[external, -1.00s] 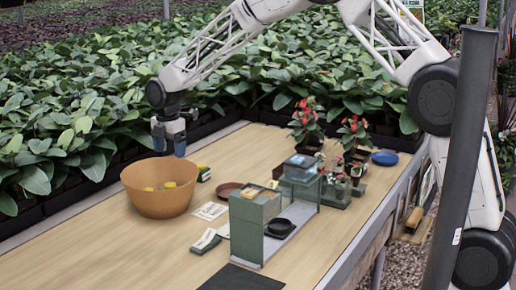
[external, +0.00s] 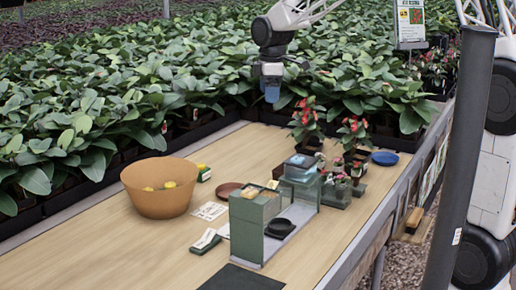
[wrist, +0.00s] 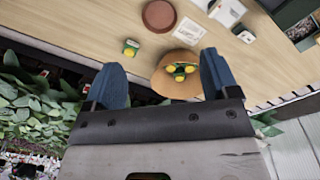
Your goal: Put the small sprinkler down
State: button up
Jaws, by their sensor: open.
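My gripper (external: 271,92) is raised over the back edge of the table, near the leafy plants, away from the orange-brown bowl. In the wrist view its two blue fingers (wrist: 163,76) are wide apart with nothing held between them. The bowl (external: 160,204) stands on the left of the table. Yellow and green pieces (external: 160,187) lie in it; they also show in the wrist view (wrist: 180,71). A similar small yellow-green item (external: 203,173) lies on the table beside the bowl. I cannot tell which piece is the small sprinkler.
A brown saucer (external: 227,190), a green box unit (external: 252,222) and a glass-like case (external: 299,182) stand mid-table. Red-flowered pots (external: 307,128) and a blue dish (external: 384,158) are at the right. Dense plants line the back. The table's left front is clear.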

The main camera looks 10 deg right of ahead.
jog(key=s+d+r+m, duration=0.3)
jog(key=s+d+m, duration=0.1)
jog(key=s+d, duration=0.5)
jog(key=s+d+r+m, duration=0.45)
jog(key=s+d, duration=0.25)
jog(key=d, duration=0.4)
jog(key=s+d+f+m, duration=0.2)
jog(key=s+d+m, duration=0.2)
jog(key=s, duration=0.5)
jog(key=s+d+f+m+t, duration=0.1)
jog(key=s+d+f+m, duration=0.1)
jog(key=s+d+m, duration=0.2)
jog(key=s+d, duration=0.3)
jog(key=s, duration=0.3)
jog(key=shift+s+m+t+h, duration=0.15)
jog(key=shift+m+t+h, duration=0.15)
jog(key=shift+m, duration=0.05)
jog(key=shift+o, duration=0.2)
jog(key=o, duration=0.3)
jog(key=shift+o, duration=0.2)
